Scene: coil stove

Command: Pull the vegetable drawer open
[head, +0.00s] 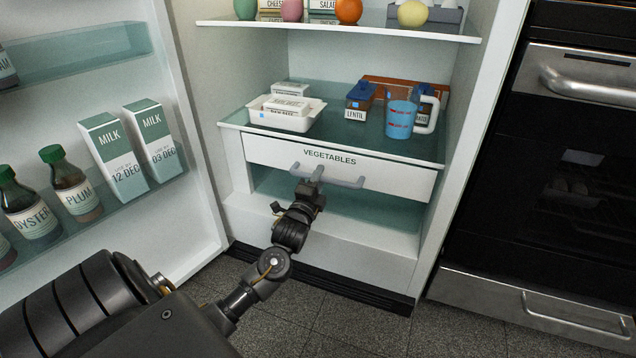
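The vegetable drawer (270,152) has a white front labelled VEGETABLES and sits under the lower glass shelf of the open fridge. Its front lies close below the shelf edge, and no gap into the drawer shows from above. A grey bar handle (345,181) runs across the front. My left gripper (316,178) is at the handle's left-middle part, reaching up from below and in front. Its fingertips overlap the bar and are small and dark, so whether they are closed around it cannot be told. My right gripper is not in view.
The open fridge door (205,165) stands at the left with milk cartons (112,155) and bottles. The shelf (345,138) above the drawer holds a white tray, boxes and a blue cup (400,120). A black oven (560,160) stands at the right. The floor (350,335) in front is clear.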

